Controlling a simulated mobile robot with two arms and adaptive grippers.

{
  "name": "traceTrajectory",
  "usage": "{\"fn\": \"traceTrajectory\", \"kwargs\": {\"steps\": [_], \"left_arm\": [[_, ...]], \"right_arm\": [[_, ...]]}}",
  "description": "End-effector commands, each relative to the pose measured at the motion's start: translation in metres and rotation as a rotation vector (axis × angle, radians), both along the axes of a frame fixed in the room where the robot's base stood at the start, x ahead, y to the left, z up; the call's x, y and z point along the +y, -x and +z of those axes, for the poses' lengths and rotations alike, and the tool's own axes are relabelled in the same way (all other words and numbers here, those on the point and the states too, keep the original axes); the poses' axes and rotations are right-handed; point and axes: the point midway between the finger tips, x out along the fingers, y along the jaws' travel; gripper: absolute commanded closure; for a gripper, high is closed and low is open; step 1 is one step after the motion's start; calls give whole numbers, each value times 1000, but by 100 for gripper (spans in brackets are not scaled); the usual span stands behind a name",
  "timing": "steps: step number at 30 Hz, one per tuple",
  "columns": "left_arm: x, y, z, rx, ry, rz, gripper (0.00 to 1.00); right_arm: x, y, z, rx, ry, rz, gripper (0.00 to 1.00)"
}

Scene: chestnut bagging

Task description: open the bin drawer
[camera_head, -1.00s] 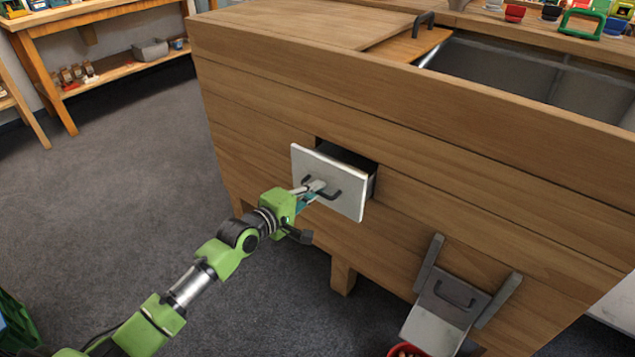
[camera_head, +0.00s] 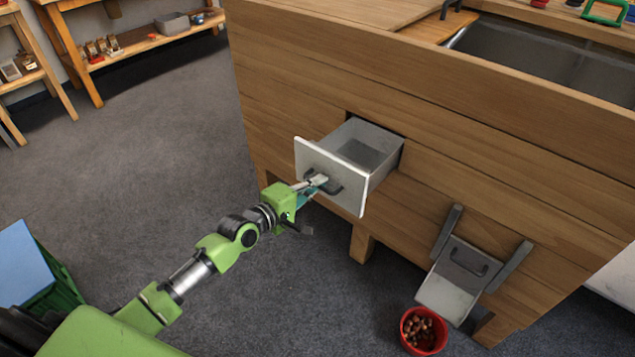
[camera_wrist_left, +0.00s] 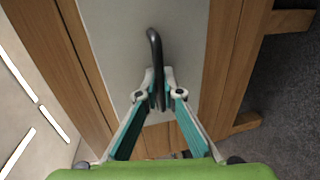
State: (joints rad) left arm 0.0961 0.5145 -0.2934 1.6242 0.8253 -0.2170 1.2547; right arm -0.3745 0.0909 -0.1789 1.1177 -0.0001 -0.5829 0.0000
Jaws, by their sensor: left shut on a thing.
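The bin drawer (camera_head: 332,176) has a pale grey front and stands pulled well out of the wooden bin (camera_head: 440,130). Its grey inside shows and looks empty. My left gripper (camera_head: 318,183) is shut on the drawer's dark handle (camera_head: 335,188). In the left wrist view, the fingers of my left gripper (camera_wrist_left: 160,88) close around the black handle (camera_wrist_left: 154,50) against the pale drawer front (camera_wrist_left: 130,40). My right gripper is not in view.
A grey chute (camera_head: 455,280) with a dark handle sits low on the bin. A red bowl of chestnuts (camera_head: 423,331) stands on the floor under it. A green crate (camera_head: 62,292) is at left. Wooden shelves (camera_head: 150,42) stand at the back left. Carpet between is clear.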

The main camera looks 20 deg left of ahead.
Motion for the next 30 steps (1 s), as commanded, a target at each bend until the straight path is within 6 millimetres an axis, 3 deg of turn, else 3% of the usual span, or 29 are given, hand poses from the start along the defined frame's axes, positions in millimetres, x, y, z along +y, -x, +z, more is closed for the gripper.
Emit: {"fn": "traceTrajectory", "kwargs": {"steps": [5,7,19,23,30], "left_arm": [[0,0,0,0,0,0,100],[0,0,0,1,-1,1,86],[2,4,0,1,0,1,86],[6,17,2,3,0,0,86],[22,60,11,4,-1,0,86]], "right_arm": [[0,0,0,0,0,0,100],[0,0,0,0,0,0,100],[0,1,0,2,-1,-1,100],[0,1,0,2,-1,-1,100],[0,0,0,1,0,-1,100]]}}
